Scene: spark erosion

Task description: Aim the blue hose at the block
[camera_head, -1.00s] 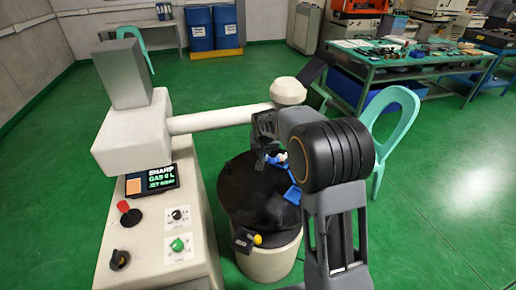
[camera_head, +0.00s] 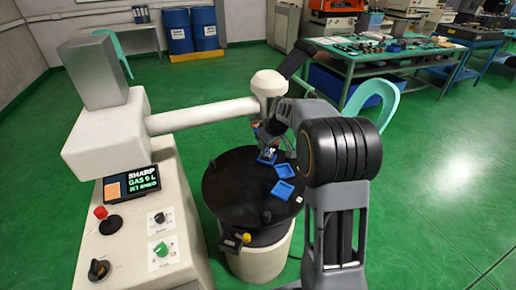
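My gripper (camera_head: 268,148) is at the far side of the round black table, under the white head (camera_head: 269,84) of the machine's arm. My own arm partly covers it, and its fingers are too small to read. A blue hose cannot be made out for sure; small blue and orange bits show close by the gripper. A small light piece near the gripper may be the block, but I cannot tell.
The machine's cabinet (camera_head: 150,235) with screen (camera_head: 131,187), red knob (camera_head: 100,212) and green knob (camera_head: 161,249) stands at the left. A small dark box with a yellow button (camera_head: 247,238) sits at the table's front edge. A green chair (camera_head: 378,100) stands behind my arm.

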